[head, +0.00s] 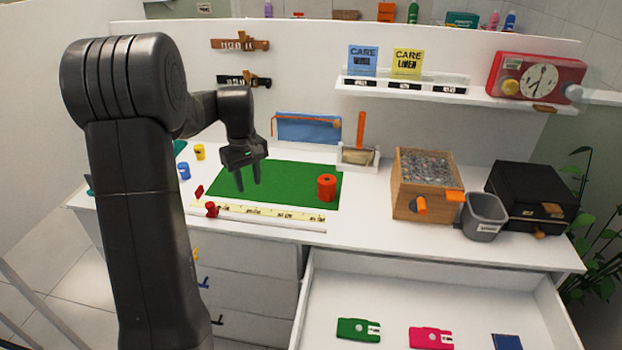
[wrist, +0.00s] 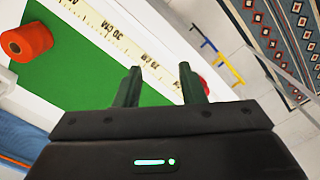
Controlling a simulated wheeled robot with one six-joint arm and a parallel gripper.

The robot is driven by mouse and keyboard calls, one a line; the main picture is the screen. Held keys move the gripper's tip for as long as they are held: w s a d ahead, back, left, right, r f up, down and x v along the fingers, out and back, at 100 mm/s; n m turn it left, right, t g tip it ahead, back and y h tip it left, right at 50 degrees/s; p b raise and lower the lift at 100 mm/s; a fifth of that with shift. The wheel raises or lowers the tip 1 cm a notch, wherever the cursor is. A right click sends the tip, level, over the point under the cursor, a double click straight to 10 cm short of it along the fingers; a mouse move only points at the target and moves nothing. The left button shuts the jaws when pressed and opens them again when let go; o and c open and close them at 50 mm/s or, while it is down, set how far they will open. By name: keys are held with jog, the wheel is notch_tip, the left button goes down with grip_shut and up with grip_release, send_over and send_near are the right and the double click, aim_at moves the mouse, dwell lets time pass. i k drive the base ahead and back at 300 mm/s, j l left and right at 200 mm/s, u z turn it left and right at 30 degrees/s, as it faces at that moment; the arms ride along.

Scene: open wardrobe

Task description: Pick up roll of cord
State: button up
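The roll of cord is likely the orange-red spool (head: 327,187) standing upright at the right end of the green mat (head: 285,178). It also shows in the wrist view at the upper left (wrist: 27,42). My gripper (head: 249,186) is above the left-middle part of the mat, pointing down, to the left of the spool and apart from it. In the wrist view my gripper (wrist: 160,85) has its two fingers spread with nothing between them.
A measuring strip (head: 265,216) runs along the mat's front edge, with a small red object (head: 212,209) at its left. A wooden box (head: 425,187), grey bin (head: 483,217) and black box (head: 530,197) stand right. An open drawer (head: 420,287) juts out below.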

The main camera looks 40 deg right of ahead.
aim_at(325, 184)
jog(key=i+z, duration=0.6)
jog(key=z, duration=0.2)
jog(key=i+z, duration=0.4)
jog(key=k+j, duration=0.05)
jog(key=k, duration=0.05)
